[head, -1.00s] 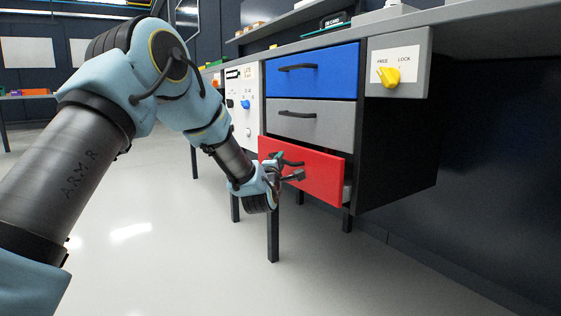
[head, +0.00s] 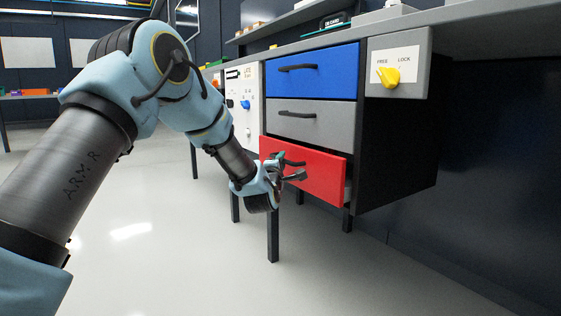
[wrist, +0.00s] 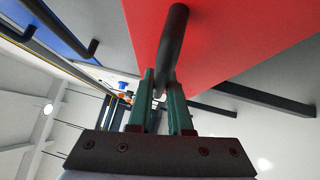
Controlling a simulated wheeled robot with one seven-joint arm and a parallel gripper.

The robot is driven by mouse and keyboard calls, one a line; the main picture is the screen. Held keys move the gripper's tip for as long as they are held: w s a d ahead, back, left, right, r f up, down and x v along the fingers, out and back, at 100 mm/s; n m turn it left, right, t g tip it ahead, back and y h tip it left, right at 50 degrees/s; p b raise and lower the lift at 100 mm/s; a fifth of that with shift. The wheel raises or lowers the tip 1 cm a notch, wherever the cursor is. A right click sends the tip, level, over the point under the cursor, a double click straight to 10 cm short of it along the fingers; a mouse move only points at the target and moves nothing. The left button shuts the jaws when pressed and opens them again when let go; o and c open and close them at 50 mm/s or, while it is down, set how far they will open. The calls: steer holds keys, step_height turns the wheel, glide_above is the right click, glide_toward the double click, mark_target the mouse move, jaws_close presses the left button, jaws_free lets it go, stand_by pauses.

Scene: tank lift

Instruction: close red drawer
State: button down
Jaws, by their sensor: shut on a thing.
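The red drawer (head: 322,178) is the lowest of three drawers in the bench cabinet. Its front stands a little proud of the cabinet, and a strip of its grey side shows at the right edge. The front also fills the upper middle of the wrist view (wrist: 228,28). My gripper (head: 286,168) is at the left part of the drawer front. In the wrist view, its two green fingers (wrist: 161,85) are shut on the dark bar handle (wrist: 172,40), one on each side. The handle is partly hidden by my gripper in the head view.
Above are a blue drawer (head: 312,74) and a grey drawer (head: 310,123), both looking flush. A yellow FREE/LOCK knob (head: 389,76) sits on a panel at the upper right. Black bench legs (head: 272,235) stand below. The floor in front is clear.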

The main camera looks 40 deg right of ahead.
mark_target(292, 159)
steer(key=shift+s+d, duration=0.15)
steer(key=shift+d, duration=0.8)
steer(key=shift+s+d, duration=0.1)
steer(key=shift+d, duration=0.8)
steer(key=c, duration=0.8)
jaws_free()
steer(key=shift+c, duration=0.2)
steer(key=shift+f, duration=0.1)
steer(key=shift+s+a, duration=0.1)
steer(key=shift+s, duration=0.05)
steer(key=p+v, duration=0.3)
steer(key=v, duration=0.7)
steer(key=shift+s+a+p, duration=0.15)
steer(key=shift+a+p, duration=0.05)
steer(key=shift+p, duration=0.15)
